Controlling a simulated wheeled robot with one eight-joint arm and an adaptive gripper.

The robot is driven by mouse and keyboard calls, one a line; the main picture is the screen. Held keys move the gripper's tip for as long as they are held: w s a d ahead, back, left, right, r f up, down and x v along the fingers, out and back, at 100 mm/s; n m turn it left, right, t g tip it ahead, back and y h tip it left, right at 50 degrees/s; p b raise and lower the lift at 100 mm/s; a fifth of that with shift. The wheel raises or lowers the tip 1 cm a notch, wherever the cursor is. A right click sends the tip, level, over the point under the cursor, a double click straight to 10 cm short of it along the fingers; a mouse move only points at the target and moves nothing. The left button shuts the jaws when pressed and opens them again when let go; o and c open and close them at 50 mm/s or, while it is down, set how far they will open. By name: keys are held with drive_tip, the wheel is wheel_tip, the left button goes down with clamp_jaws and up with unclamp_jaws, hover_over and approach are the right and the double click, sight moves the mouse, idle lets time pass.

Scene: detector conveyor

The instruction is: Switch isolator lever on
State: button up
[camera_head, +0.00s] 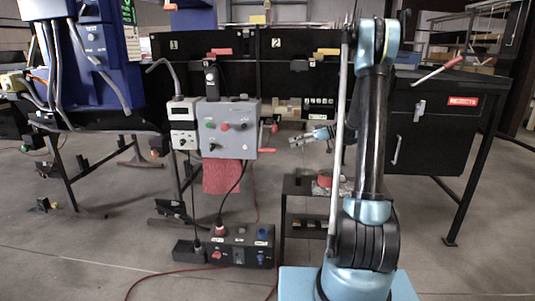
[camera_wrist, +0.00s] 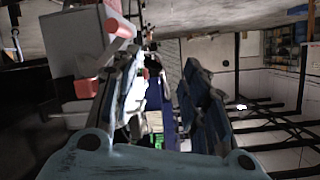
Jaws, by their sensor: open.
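The grey control box (camera_head: 230,128) hangs at the middle left in the head view, with coloured buttons on its front. On its right side is a metal bracket with a red handle (camera_head: 267,150), which looks like the isolator lever. The handle lies about level; its switch position is hard to read. My gripper (camera_head: 298,141) is just right of the box and handle, apart from them, pointing left with its fingers open and empty. In the wrist view my gripper (camera_wrist: 163,72) has its fingers spread, with a red cylindrical handle (camera_wrist: 121,27) at the upper left, outside the fingers.
A black socket box (camera_head: 240,246) with cables stands on the floor below. A small dark stand (camera_head: 298,186) is beneath my gripper. A black rejects bin (camera_head: 430,125) is at right, a blue machine (camera_head: 98,50) at left. Black conveyor panels (camera_head: 292,48) stand behind.

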drive_tip(key=w+d+f+n+y, duration=0.2)
drive_tip(key=w+f+n+y, duration=0.15)
drive_tip(key=w+f, duration=0.35)
drive_tip(key=n, duration=0.1)
approach(267, 150)
drive_tip(key=shift+y, duration=0.25)
drive_tip(key=a, duration=0.3)
drive_tip(key=w+a, duration=0.1)
drive_tip(key=a, duration=0.2)
drive_tip(key=a+f, duration=0.1)
drive_tip(key=a, duration=0.3)
drive_tip(key=shift+w, duration=0.4)
clamp_jaws()
